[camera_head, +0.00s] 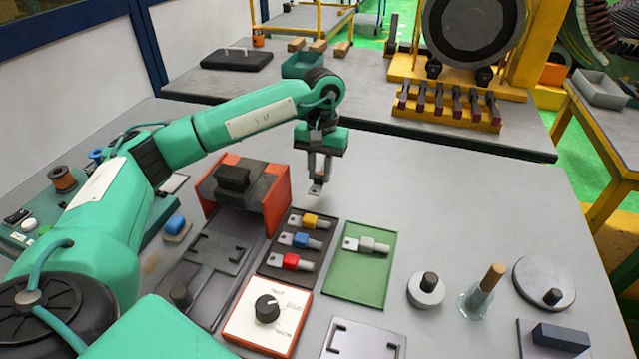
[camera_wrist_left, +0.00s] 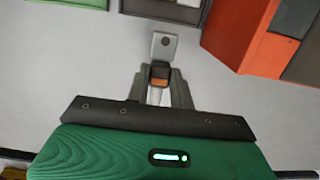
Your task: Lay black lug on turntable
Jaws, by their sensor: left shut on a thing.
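My left gripper (camera_head: 320,170) is shut on a lug and holds it above the grey bench, behind the lug tray. In the left wrist view, the lug (camera_wrist_left: 163,48) shows a flat metal tongue with a hole, pointing away from the gripper (camera_wrist_left: 158,88). A dark sleeve with an orange-brown patch shows between the fingers. In the head view only its metal tip (camera_head: 316,189) shows clearly. A round grey disc (camera_head: 535,275) with a black knob, likely the turntable, lies at the right, well apart from the gripper. My right gripper is not in view.
A dark tray (camera_head: 272,262) holds yellow, blue and red lugs. A green tray (camera_head: 358,285) beside it holds a pale lug. An orange-sided fixture (camera_head: 275,195) stands left of the gripper. Bench behind the green tray is clear.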

